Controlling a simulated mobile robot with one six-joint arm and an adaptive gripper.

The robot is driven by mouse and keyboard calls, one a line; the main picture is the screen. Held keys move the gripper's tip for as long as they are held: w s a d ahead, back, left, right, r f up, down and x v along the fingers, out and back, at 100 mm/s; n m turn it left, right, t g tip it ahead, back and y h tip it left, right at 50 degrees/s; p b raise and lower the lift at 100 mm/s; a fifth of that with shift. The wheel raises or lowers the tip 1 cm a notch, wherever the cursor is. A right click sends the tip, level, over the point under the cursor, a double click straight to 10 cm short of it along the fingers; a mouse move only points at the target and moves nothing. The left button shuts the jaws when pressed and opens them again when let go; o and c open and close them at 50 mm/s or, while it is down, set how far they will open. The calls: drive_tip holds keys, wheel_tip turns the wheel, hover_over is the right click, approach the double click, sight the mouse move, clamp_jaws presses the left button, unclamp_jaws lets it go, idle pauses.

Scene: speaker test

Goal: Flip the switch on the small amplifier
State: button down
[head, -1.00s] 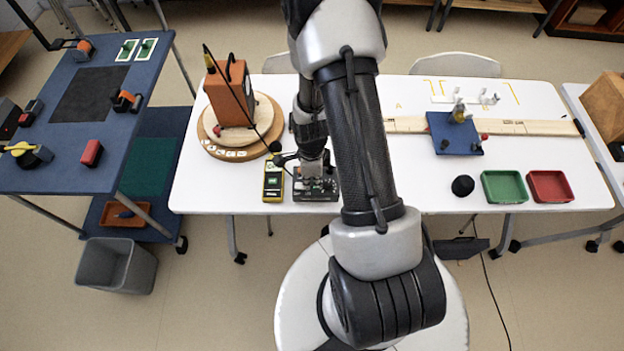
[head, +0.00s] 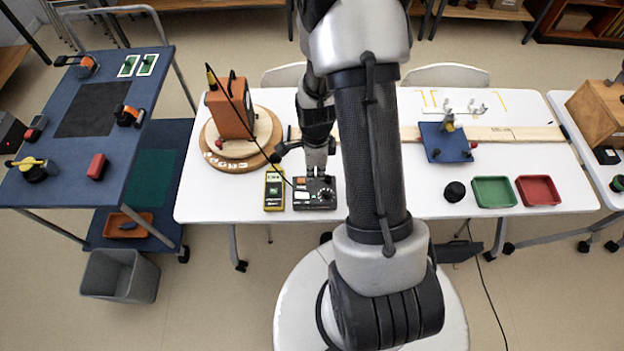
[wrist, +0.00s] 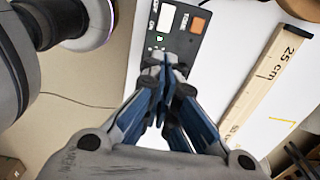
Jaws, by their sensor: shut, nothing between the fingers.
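The small amplifier (head: 314,201) is a dark box with light controls and a knob on its top face. It lies at the front edge of the white table. The wrist view shows part of its dark panel (wrist: 177,42), with a white piece (wrist: 166,18) beside OFF and ON lettering and an orange piece (wrist: 198,25). My gripper (head: 316,174) is at the amplifier's back edge in the head view. In the wrist view its fingertips (wrist: 163,68) are together and empty, covering the near end of the panel. I cannot tell whether they touch it.
An orange box (head: 229,112) with a cable sits on a round wooden turntable (head: 262,152) behind. A wooden ruler (wrist: 266,75) lies to the right. Green (head: 494,192) and red (head: 538,191) trays are further right.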

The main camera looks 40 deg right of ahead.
drive_tip(key=r, duration=0.4)
drive_tip(key=shift+s+d+r+p, duration=0.2)
drive_tip(key=shift+d+p, duration=0.1)
drive_tip(key=shift+p, duration=0.05)
